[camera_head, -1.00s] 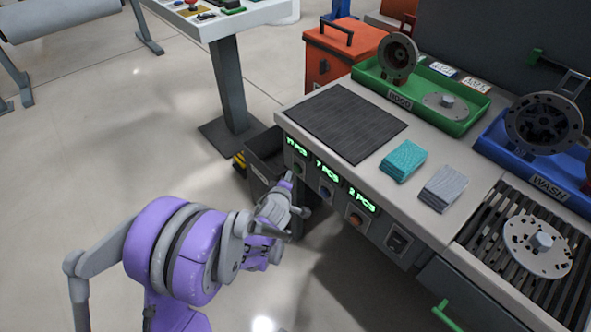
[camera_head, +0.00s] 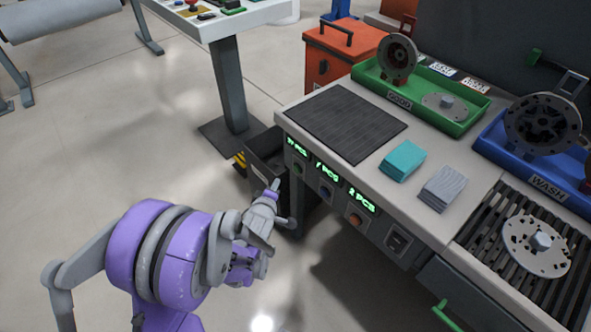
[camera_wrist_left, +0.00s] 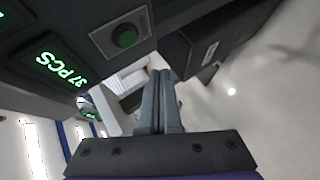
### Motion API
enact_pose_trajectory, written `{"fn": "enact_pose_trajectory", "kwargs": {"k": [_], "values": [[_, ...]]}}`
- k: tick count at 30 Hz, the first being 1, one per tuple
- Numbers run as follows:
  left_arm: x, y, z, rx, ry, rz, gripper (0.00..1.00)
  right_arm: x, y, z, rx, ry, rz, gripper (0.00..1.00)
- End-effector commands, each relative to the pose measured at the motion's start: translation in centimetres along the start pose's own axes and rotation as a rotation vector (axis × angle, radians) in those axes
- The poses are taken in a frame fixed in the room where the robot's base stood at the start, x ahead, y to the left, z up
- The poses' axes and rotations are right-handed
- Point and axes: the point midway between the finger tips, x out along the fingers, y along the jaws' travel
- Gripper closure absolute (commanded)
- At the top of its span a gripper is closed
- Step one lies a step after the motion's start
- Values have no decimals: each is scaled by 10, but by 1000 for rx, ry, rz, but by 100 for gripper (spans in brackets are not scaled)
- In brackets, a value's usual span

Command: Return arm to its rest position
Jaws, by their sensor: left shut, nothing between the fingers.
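My left arm comes in from the lower left in the head view. Its left gripper (camera_head: 282,202) hangs in front of the workbench (camera_head: 290,112), below the green counter displays, apart from the bench. In the left wrist view the two grey fingers (camera_wrist_left: 160,100) are together with nothing between them. A green button (camera_wrist_left: 124,36) and a green-lit counter (camera_wrist_left: 62,68) on the bench front show close by in that view. My right gripper is not in view.
The bench holds a dark mat (camera_head: 346,122), teal cloths (camera_head: 403,160), grey cloths (camera_head: 443,187), a green tray (camera_head: 474,118) and a blue tray (camera_head: 488,147) with metal parts. A dark bin (camera_head: 262,160) stands beside the bench. The floor at left is open.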

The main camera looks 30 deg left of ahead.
Motion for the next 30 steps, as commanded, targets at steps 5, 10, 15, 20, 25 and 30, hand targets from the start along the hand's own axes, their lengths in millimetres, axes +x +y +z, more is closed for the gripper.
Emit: {"fn": "enact_pose_trajectory", "kwargs": {"k": [5,10,15,20,25,30], "values": [[0,0,0,0,0,0,100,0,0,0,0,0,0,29],[0,0,0,0,0,0,100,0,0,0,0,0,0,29],[-1,1,1,5,-2,-3,100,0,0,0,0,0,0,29],[-20,6,9,113,-29,-54,100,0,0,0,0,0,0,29],[-73,8,27,394,-127,-176,100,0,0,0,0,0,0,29],[-139,-3,48,715,-291,-276,100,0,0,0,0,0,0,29]]}}
